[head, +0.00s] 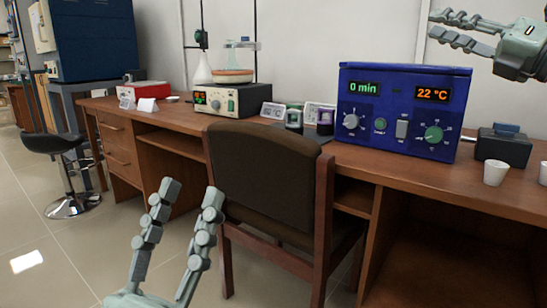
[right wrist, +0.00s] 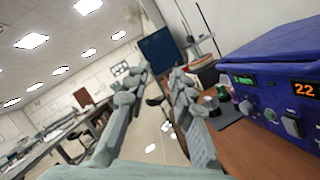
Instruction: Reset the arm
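My left gripper (head: 190,192) is at the lower left of the head view, in front of the desk and beside the chair. Its two fingers point up and stand apart, with nothing between them. My right gripper (head: 437,24) is at the upper right of the head view, above the blue muffle furnace (head: 385,120). Its fingers point left. In the right wrist view the fingers (right wrist: 162,76) stand apart with nothing between them. The furnace also shows at the right of that view (right wrist: 265,85); its displays read 0 min and 22 °C in the head view.
A brown chair (head: 262,165) stands against the wooden desk (head: 150,118). The desk holds a hotplate (head: 232,100) with glassware, a dark box (head: 503,147) and a white cup (head: 495,173). A black stool (head: 52,144) stands at left. The floor at lower left is clear.

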